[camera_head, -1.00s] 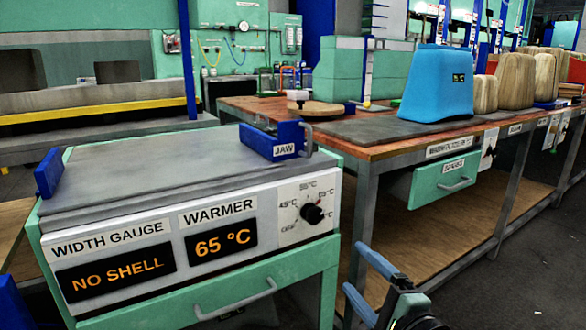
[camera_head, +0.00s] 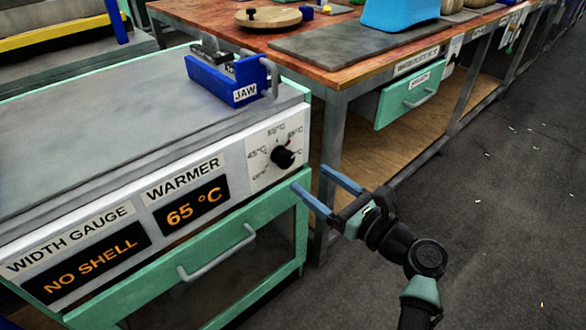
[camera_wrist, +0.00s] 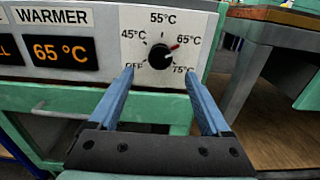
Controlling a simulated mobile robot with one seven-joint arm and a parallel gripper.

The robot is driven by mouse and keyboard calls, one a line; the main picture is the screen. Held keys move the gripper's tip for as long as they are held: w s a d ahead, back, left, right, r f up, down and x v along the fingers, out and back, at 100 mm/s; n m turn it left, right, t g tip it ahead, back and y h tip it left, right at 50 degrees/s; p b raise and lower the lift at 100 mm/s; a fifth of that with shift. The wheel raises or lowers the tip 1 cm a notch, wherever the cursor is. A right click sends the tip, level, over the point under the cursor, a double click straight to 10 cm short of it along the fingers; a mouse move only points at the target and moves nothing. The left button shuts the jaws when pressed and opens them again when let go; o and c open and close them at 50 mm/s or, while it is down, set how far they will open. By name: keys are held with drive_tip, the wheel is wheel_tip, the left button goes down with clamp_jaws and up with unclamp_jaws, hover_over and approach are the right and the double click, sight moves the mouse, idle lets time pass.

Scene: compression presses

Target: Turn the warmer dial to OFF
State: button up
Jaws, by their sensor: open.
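The warmer dial (camera_head: 283,157) is a black round knob on a white scale plate on the front of the cabinet. In the wrist view the dial (camera_wrist: 160,56) shows a red pointer mark turned toward 65°C; OFF is at the lower left of the scale. The warmer display (camera_head: 194,204) reads 65 °C. My gripper (camera_head: 309,186) is open and empty, below and in front of the dial. In the wrist view my gripper's two blue fingers (camera_wrist: 160,76) stand apart, one on each side below the dial, with no visible contact.
A blue block marked JAW (camera_head: 228,77) sits on the cabinet top (camera_head: 90,130). A drawer handle (camera_head: 216,252) sticks out below the displays. A workbench (camera_head: 340,84) stands close behind on the right.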

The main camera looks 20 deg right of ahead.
sight(288, 161)
drive_tip(key=b+x, duration=0.2)
drive_tip(key=x, duration=0.4)
drive_tip(key=shift+w, duration=0.4)
clamp_jaws()
